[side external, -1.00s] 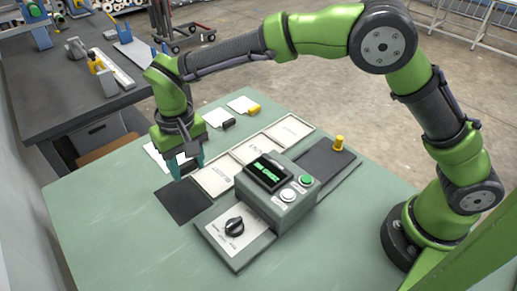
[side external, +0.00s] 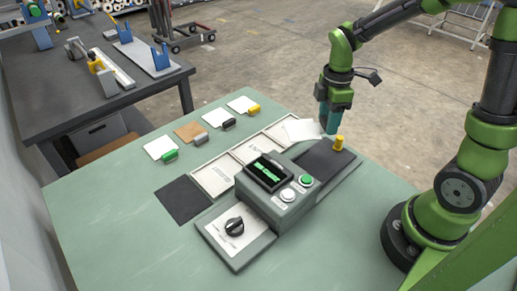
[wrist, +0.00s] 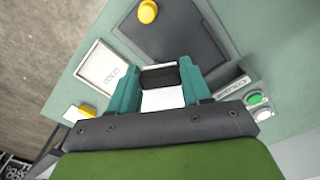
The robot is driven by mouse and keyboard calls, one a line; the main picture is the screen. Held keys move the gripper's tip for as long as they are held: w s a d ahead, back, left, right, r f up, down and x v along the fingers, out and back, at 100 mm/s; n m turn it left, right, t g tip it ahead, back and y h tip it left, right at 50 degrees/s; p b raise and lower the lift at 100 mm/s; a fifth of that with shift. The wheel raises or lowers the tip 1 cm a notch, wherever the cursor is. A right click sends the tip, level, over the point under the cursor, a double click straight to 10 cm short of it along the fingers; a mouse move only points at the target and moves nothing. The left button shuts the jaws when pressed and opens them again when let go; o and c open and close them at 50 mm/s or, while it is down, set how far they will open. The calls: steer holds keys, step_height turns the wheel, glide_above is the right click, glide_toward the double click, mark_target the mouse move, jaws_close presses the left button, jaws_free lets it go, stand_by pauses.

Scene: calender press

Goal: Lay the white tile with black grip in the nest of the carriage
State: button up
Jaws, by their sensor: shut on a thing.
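My gripper (side external: 328,119) is at the right of the table, shut on the dark grip (wrist: 160,77) of a white tile, which shows between the fingers (wrist: 157,92) in the wrist view. The tile (side external: 302,129) juts out left of the fingers in the side view, above the right end of the framed panels. The dark plate with a yellow knob (side external: 325,160), apparently the carriage, lies just below and in front of the gripper. In the wrist view its dark surface (wrist: 178,38) is bare, with an outlined square. The held tile appears raised above the table and apart from the plate.
The press housing (side external: 277,186) with display and buttons stands left of the dark plate. A yellow knob (side external: 339,143) rises at its far corner. Tiles with green, grey, black (side external: 220,118) and yellow grips lie behind. A dark square (side external: 184,199) lies at left.

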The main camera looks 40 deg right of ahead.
steer(key=s+f+n, duration=0.1)
steer(key=s+n, duration=0.1)
steer(key=n, duration=0.5)
glide_above(328, 156)
steer(key=shift+f, duration=2.35)
steer(key=shift+f, duration=0.15)
steer(key=shift+f, duration=0.6)
steer(key=shift+f, duration=0.65)
steer(key=o, duration=1.6)
steer(key=shift+c, duration=0.2)
